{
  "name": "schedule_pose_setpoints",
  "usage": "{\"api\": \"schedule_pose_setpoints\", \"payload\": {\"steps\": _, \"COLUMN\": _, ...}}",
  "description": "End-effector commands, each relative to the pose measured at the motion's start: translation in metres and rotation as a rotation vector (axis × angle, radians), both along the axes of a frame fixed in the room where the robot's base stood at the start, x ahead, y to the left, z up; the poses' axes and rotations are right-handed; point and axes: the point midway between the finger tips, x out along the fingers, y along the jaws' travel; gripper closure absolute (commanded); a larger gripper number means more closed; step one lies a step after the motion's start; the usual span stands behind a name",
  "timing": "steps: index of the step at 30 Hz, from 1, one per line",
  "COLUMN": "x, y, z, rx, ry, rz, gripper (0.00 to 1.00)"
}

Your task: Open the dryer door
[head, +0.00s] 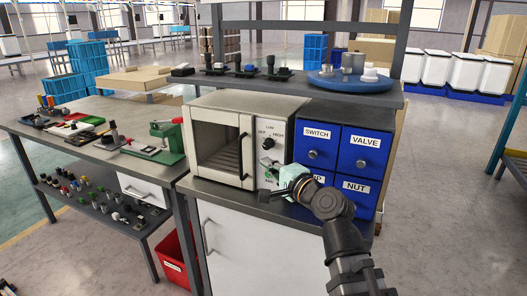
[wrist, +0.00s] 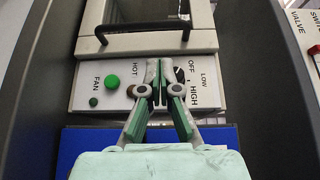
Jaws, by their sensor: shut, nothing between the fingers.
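The dryer (head: 225,101) is a pale box on the cabinet top. Its door (head: 202,172) has a large window showing a rack inside and looks shut. The dark door handle (head: 242,156) stands upright along the door's right edge; in the wrist view the handle (wrist: 143,25) is a bar at the top. My gripper (head: 263,193) is shut and empty, low in front of the control panel. In the wrist view my gripper (wrist: 159,64) lies over the panel (wrist: 92,82), short of the handle and apart from it. It partly hides a dark knob.
Blue labelled drawers (head: 340,142) stand close right of the dryer. A shelf (head: 270,82) with small parts and a blue round tray (head: 350,83) overhangs behind. A workbench (head: 90,150) with a green press (head: 168,138) is at left. The space before the door is clear.

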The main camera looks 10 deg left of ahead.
Motion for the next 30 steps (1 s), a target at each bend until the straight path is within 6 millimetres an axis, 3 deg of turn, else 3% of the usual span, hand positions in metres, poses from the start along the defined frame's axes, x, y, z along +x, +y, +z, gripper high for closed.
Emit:
{"api": "schedule_pose_setpoints", "payload": {"steps": 9, "x": -0.001, "y": 0.003, "z": 0.013, "rx": 0.009, "ry": -0.017, "rz": 0.006, "gripper": 1.00}}
{"api": "schedule_pose_setpoints", "payload": {"steps": 30, "x": 0.011, "y": 0.016, "z": 0.015, "rx": 0.011, "ry": -0.018, "rz": 0.012, "gripper": 1.00}}
